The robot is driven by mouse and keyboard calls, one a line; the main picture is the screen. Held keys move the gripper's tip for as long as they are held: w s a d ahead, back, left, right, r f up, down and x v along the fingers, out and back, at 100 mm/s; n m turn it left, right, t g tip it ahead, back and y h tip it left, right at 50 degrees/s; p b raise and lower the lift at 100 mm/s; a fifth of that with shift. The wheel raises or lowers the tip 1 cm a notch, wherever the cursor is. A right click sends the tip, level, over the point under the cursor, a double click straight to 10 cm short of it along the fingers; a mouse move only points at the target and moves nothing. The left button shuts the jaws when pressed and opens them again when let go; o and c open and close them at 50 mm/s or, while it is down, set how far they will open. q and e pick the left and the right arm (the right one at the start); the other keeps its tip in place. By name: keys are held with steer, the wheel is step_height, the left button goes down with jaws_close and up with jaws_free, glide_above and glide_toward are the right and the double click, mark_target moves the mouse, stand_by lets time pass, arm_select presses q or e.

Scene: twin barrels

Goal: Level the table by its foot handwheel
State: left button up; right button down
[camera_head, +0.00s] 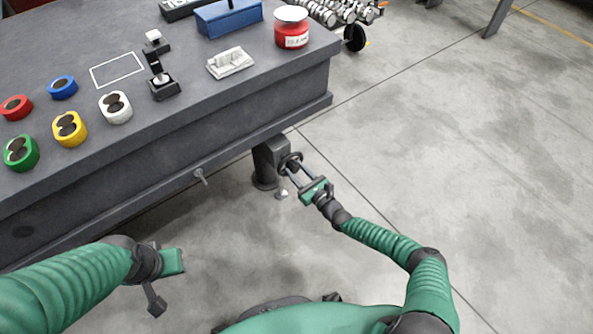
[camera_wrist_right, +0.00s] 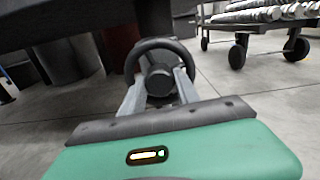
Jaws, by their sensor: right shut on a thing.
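The dark grey table (camera_head: 215,105) stands at the left in the head view, with a thick leg (camera_head: 268,160) under its near right corner. A black handwheel (camera_head: 291,160) sits at that leg's foot. My right gripper (camera_head: 294,168) reaches it from the lower right and is shut on the handwheel. In the right wrist view the handwheel (camera_wrist_right: 134,66) stands upright around a dark hub, with the two fingers (camera_wrist_right: 157,90) on either side of the hub. My left gripper (camera_head: 160,285) hangs low in front of the table, away from it; its jaws are not clear.
On the table are several coloured rings (camera_head: 70,128), a black stand (camera_head: 160,75), a white block (camera_head: 231,62), a red tin (camera_head: 292,28) and a blue box (camera_head: 229,17). A wheeled rack (camera_wrist_right: 262,20) stands beyond. The floor to the right is clear.

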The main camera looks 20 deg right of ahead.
steer(key=m, duration=0.4)
steer(key=shift+p, duration=0.3)
steer(key=m, duration=0.3)
steer(key=shift+d+m, duration=0.1)
steer(key=shift+m, duration=0.3)
steer(key=m, duration=0.4)
steer(key=shift+b, duration=0.35)
steer(key=shift+d+m+b, duration=0.1)
steer(key=shift+m+b, duration=0.4)
steer(key=shift+m, duration=2)
steer(key=c, duration=1.3)
jaws_free()
steer(key=shift+f, duration=0.1)
steer(key=shift+o, duration=0.7)
